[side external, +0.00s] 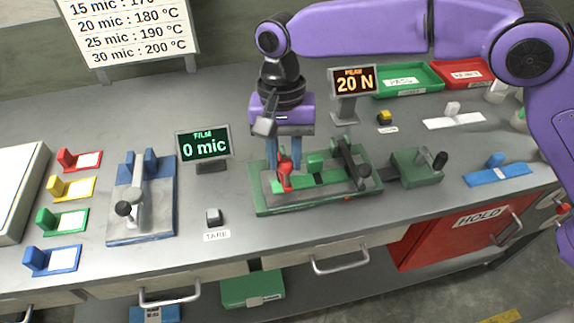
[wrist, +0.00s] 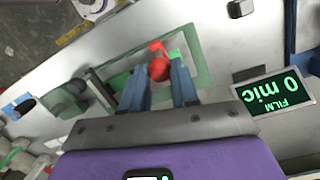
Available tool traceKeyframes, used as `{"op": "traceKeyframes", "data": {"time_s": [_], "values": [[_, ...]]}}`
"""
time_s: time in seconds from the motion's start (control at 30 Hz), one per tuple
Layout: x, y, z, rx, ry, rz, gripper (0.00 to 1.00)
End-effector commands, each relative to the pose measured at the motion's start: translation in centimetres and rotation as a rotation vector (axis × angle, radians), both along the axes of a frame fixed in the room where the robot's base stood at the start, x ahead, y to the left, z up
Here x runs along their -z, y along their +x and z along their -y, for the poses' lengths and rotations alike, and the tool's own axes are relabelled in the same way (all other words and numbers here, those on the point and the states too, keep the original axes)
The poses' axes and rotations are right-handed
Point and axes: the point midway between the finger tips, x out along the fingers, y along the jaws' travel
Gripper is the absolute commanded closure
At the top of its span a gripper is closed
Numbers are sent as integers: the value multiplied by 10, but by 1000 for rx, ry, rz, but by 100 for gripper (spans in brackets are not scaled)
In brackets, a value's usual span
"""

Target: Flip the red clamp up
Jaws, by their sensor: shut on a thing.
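The red clamp (side external: 285,174) stands at the left part of the green fixture (side external: 262,204) on the bench. It also shows in the wrist view (wrist: 158,68), with its rounded red end between my fingertips. My gripper (side external: 284,164) reaches down from above, its blue fingers on either side of the clamp, and is shut on it. In the wrist view the two blue fingers (wrist: 160,84) flank the red part. The fingers hide some of the clamp in the side view, and its exact tilt is hard to tell.
A black-handled lever (side external: 352,162) stands at the fixture's right end, close to my gripper. A green block with a black knob (side external: 418,166) lies further right. A blue-grey press (side external: 140,200) is at left.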

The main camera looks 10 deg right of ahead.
Motion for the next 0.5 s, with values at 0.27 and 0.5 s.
{"op": "traceKeyframes", "data": {"time_s": [0.27,0.5], "values": [[-22,39,1,12,14,26,100],[-28,58,2,12,10,24,100]]}}
